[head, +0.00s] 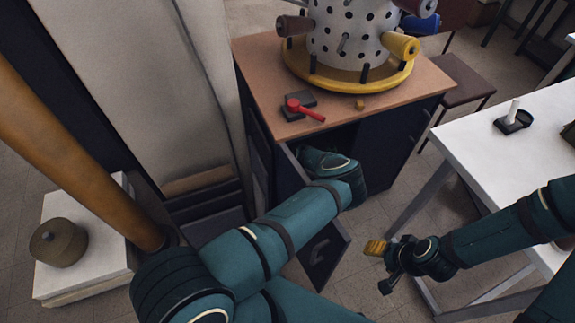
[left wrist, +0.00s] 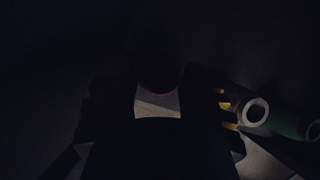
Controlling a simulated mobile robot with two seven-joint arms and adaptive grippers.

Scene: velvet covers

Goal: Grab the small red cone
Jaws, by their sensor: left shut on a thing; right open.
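My left arm reaches into the open dark cabinet (head: 385,150) under the wooden top, and its gripper is hidden there in the head view. The left wrist view is very dark. In its middle, a dark shape with a thin red lower edge, apparently the small red cone (left wrist: 155,94), sits between the shadowed fingers of my left gripper (left wrist: 158,100), which is shut on it. Most of the cone's outline is lost in shadow. My right gripper (head: 380,266) is open and empty, over the floor in front of the white table.
The cabinet door (head: 322,255) hangs open beside my left arm. On the wooden top (head: 390,104) stand a white dotted drum (head: 350,35) and a red-handled part (head: 305,109). A white table (head: 480,160) is at right. A pale roll (left wrist: 253,111) lies at right in the wrist view.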

